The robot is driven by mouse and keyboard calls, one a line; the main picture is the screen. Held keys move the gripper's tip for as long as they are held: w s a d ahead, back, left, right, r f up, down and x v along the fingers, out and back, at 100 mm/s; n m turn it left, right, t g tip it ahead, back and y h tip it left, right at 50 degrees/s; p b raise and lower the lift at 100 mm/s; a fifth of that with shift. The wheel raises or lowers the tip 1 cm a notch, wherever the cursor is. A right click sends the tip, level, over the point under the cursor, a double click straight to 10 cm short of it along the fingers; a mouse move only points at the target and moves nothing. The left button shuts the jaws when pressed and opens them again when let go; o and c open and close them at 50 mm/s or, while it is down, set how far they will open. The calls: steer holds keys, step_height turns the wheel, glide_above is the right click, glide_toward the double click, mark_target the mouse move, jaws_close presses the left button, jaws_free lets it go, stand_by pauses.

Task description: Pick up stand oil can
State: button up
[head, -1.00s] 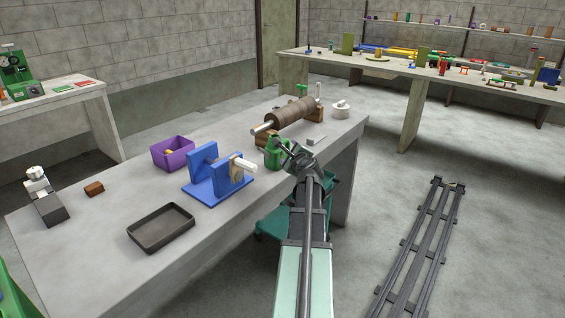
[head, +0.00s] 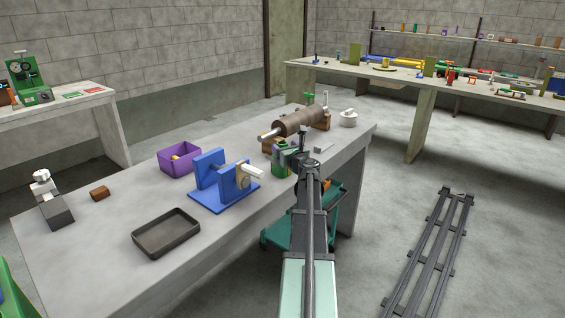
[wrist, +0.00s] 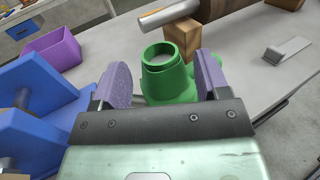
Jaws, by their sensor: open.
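The green stand oil can (wrist: 168,82) stands upright on the grey bench, its round open mouth facing up in the wrist view. My gripper (wrist: 162,84) is open, with one purple-padded finger on each side of the can. In the head view the can (head: 280,165) is partly hidden by my gripper (head: 291,154).
A blue stand (head: 222,180) is on the bench left of the can. A brown roller (head: 299,122) on wooden blocks lies just behind it. A purple bin (head: 180,160) and dark tray (head: 166,233) are farther left. A white pot (head: 348,118) stands at the far end.

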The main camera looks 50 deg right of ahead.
mark_target(282, 142)
steer(key=x, duration=0.3)
steer(key=shift+w, duration=0.15)
jaws_close()
steer(key=shift+r, duration=0.1)
